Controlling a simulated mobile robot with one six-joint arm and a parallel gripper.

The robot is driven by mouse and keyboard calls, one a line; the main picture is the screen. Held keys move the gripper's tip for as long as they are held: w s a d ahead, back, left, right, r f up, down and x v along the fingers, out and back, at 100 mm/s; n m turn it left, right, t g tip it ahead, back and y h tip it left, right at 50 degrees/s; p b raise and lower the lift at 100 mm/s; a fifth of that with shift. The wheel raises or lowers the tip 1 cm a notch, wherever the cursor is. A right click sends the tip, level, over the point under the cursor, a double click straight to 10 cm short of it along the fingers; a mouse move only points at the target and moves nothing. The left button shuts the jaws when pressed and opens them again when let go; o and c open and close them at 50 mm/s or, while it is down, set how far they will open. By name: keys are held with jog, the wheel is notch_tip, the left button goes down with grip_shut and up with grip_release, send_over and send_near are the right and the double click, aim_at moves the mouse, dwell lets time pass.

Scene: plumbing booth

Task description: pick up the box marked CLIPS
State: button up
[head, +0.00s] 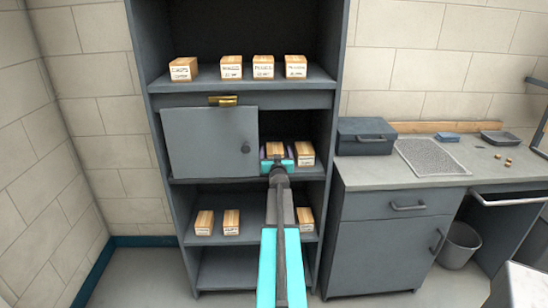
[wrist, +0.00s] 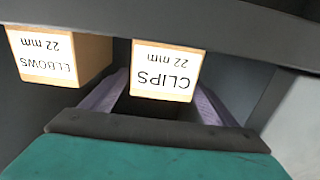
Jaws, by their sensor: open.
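The CLIPS box (wrist: 163,72) is a light wooden block with a white label reading CLIPS 22 mm, upside down in the wrist view. In the head view the box (head: 275,148) stands on the middle shelf, right of the grey door. My gripper (head: 277,157) is open at that shelf, its purple fingers on either side of the box. In the wrist view the gripper (wrist: 160,92) has a finger on each side, with the box between them. I cannot tell whether either finger touches it. My gripper hides the lower front of the box in the head view.
An ELBOWS 22 mm box (wrist: 60,57) stands close beside it; in the head view this neighbour (head: 304,153) is on the right. The grey door (head: 209,143) covers the shelf's left part. More boxes (head: 263,67) stand above, others (head: 204,222) below. A counter (head: 400,174) is at right.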

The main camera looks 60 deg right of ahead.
jog(key=c, duration=1.3)
jog(key=shift+r, duration=0.1)
jog(key=shift+c, duration=0.2)
jog(key=shift+r, duration=0.75)
notch_tip(320, 180, up, 2)
jog(key=shift+p, duration=0.55)
jog(key=s+p+v, duration=0.1)
jog(key=v, duration=0.7)
jog(key=s+d+r+v, duration=0.1)
jog(key=v, duration=0.6)
jog(key=shift+s+r+p, duration=0.25)
jog(key=shift+s+p, duration=0.15)
